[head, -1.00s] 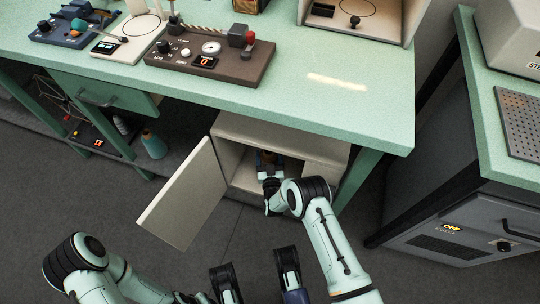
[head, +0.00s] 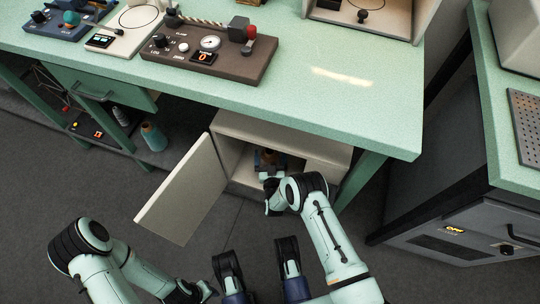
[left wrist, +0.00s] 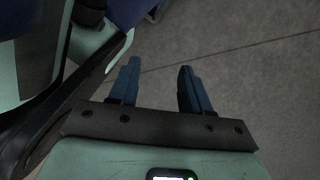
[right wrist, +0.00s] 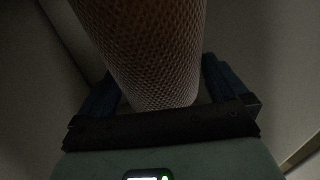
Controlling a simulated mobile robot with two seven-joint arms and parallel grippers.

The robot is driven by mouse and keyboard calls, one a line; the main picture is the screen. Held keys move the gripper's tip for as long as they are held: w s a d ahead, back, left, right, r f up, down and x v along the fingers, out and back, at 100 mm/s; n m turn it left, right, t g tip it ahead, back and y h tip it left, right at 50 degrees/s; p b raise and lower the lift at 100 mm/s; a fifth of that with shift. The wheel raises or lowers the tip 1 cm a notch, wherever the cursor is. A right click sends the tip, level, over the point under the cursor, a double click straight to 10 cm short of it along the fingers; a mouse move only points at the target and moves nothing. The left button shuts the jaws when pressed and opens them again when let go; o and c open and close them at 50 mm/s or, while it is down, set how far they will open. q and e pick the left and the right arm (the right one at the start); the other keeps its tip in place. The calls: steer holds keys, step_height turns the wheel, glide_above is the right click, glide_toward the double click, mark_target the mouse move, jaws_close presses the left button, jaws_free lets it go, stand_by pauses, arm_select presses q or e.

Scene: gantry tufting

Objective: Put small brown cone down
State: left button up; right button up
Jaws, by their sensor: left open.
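The small brown cone (right wrist: 150,50) fills the middle of the right wrist view, a tapered, mesh-textured body between the fingers. In the head view a little of the cone (head: 270,156) shows inside the open cabinet under the bench. My right gripper (head: 271,171) reaches into the cabinet, with one finger against each side of the cone. The cone's lower end and its contact with the cabinet floor are hidden or too dark to tell. My left gripper (left wrist: 158,85) is open and empty, above the grey floor.
The cabinet's pale door (head: 185,190) stands open at the left. The cabinet's side walls (head: 325,155) are close around my right gripper. The green bench top (head: 330,90) overhangs it. A teal spool (head: 153,136) stands on the lower shelf at left.

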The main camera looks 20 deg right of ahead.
steer(key=shift+r, duration=0.1)
steer(key=shift+s+r, duration=0.1)
steer(key=shift+s, duration=0.1)
arm_select(q)
steer(key=w+r+t+p, duration=0.1)
steer(key=w+r+p, duration=0.1)
steer(key=w, duration=0.3)
steer(key=shift+w+d+r+t+p, duration=0.2)
steer(key=shift+d+r+t+p, duration=0.15)
steer(key=shift+r+t+p, duration=0.1)
arm_select(e)
steer(key=s, duration=0.3)
steer(key=s+a, duration=0.1)
steer(key=s, duration=0.3)
steer(key=shift+a, duration=0.2)
